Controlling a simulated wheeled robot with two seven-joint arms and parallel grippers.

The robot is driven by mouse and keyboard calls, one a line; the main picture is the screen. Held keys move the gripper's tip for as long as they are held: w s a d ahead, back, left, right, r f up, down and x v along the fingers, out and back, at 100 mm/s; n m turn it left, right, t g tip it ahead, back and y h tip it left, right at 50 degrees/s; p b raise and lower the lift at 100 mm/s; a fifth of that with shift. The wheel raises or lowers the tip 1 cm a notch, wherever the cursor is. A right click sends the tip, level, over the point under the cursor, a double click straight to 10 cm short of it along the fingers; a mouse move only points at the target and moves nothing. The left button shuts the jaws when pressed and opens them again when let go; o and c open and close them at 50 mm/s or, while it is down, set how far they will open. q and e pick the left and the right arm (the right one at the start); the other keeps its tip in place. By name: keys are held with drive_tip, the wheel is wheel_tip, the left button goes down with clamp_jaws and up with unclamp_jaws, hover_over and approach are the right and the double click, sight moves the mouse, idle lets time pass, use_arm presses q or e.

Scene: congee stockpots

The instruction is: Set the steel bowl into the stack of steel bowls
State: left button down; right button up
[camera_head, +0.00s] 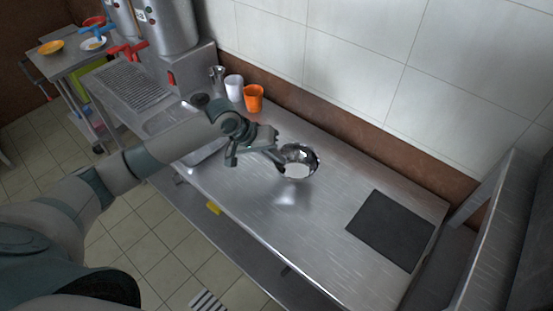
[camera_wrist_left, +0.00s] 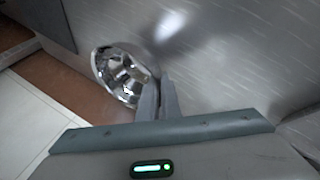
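A shiny steel bowl (camera_head: 298,162) is near the middle of the steel counter, its open side facing up. It also shows in the left wrist view (camera_wrist_left: 118,72), left of the fingers. My left gripper (camera_head: 278,158) is at the bowl's left rim. In the left wrist view its fingers (camera_wrist_left: 158,99) are close together, with the rim's edge at them, and look shut on it. Whether the bowl hangs above the counter or touches it is hard to tell. I cannot make out a separate stack of bowls. My right gripper is not in view.
A dark board (camera_head: 391,229) lies to the right on the steel counter (camera_head: 260,200). An orange cup (camera_head: 253,98) and a white cup (camera_head: 234,88) stand by the wall at the back. Large steel pots (camera_head: 168,25) are at the upper left. The counter's front middle is clear.

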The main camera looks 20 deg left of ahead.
use_arm(q)
drive_tip(key=shift+f, duration=0.7)
drive_tip(key=c, duration=2)
unclamp_jaws()
drive_tip(key=shift+f, duration=0.1)
drive_tip(key=shift+b+v, duration=1.25)
drive_tip(key=shift+v, duration=4.85)
drive_tip(key=shift+o, duration=0.5)
drive_tip(key=shift+d, duration=0.1)
